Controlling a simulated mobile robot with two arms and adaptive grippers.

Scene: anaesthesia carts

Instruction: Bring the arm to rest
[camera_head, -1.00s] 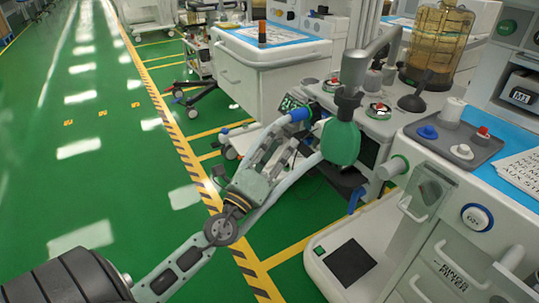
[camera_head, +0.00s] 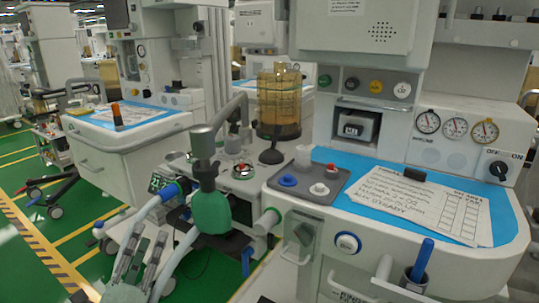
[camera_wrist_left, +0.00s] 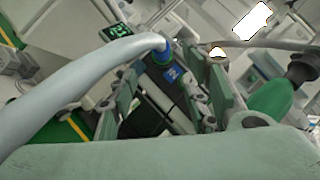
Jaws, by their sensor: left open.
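My left gripper (camera_head: 142,250) is at the lower left of the head view, with its two fingers apart and nothing seen held. In the left wrist view the open fingers (camera_wrist_left: 163,95) frame dark equipment beyond them. A pale hose (camera_head: 142,216) with a blue end runs close by the gripper; in the wrist view the hose (camera_wrist_left: 75,88) crosses the left side. I cannot tell if it touches a finger. A green breathing bag (camera_head: 211,212) hangs right of the gripper, apart from it in the head view. My right gripper is not in view.
An anaesthesia cart (camera_head: 345,268) stands close at the right, with a grey tray (camera_head: 305,199) and a paper sheet (camera_head: 425,202) on top. Another white cart (camera_head: 115,150) stands behind at the left. Green floor (camera_head: 105,205) shows between the carts at the left.

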